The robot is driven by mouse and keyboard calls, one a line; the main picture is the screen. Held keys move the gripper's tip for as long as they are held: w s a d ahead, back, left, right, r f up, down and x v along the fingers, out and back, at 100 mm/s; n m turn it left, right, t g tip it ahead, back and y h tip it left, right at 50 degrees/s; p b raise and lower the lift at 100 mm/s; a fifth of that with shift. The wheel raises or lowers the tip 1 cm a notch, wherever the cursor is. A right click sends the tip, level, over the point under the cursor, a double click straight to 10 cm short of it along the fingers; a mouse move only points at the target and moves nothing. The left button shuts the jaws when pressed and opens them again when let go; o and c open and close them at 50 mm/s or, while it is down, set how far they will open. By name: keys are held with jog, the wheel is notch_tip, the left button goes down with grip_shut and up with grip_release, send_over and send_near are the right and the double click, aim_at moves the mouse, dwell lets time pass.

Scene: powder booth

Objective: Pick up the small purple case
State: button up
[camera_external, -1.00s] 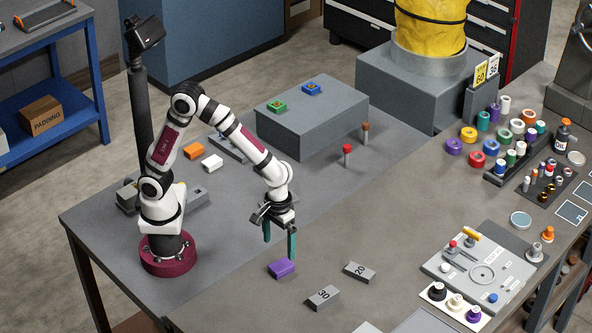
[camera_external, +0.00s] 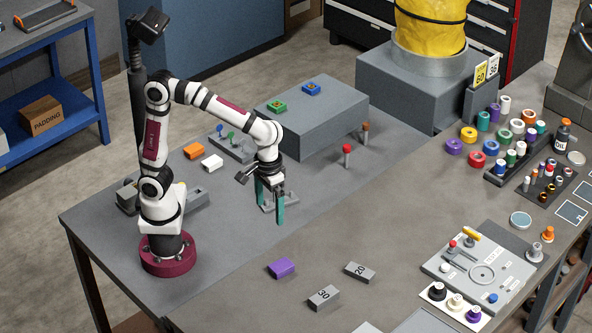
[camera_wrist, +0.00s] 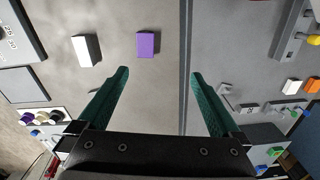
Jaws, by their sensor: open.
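The small purple case (camera_external: 281,268) lies on the grey table, in front of my arm. It also shows in the wrist view (camera_wrist: 148,44), upper middle, beyond the fingertips and nearer the left one. My gripper (camera_external: 269,211) points down with its two green fingers apart and nothing between them. It is above the table, farther back than the case and clear of it. In the wrist view the open fingers (camera_wrist: 159,73) frame bare table.
Grey blocks marked 30 (camera_external: 323,298) and 20 (camera_external: 359,272) lie near the case. Orange (camera_external: 194,151) and white (camera_external: 212,163) blocks lie behind my arm. A large grey box (camera_external: 312,120) and a red-topped peg (camera_external: 347,155) stand behind the gripper.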

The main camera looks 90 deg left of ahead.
jog(key=s+a+f+m, duration=0.1)
jog(key=s+a+m, duration=0.4)
jog(key=s, duration=0.4)
jog(key=s+a+f+m+y, duration=0.1)
jog(key=s+a+m, duration=0.4)
jog(key=s+m, duration=0.2)
jog(key=shift+s+a+f+m+y, duration=0.15)
jog(key=shift+s+a+m+y, duration=0.15)
jog(key=shift+s, duration=0.55)
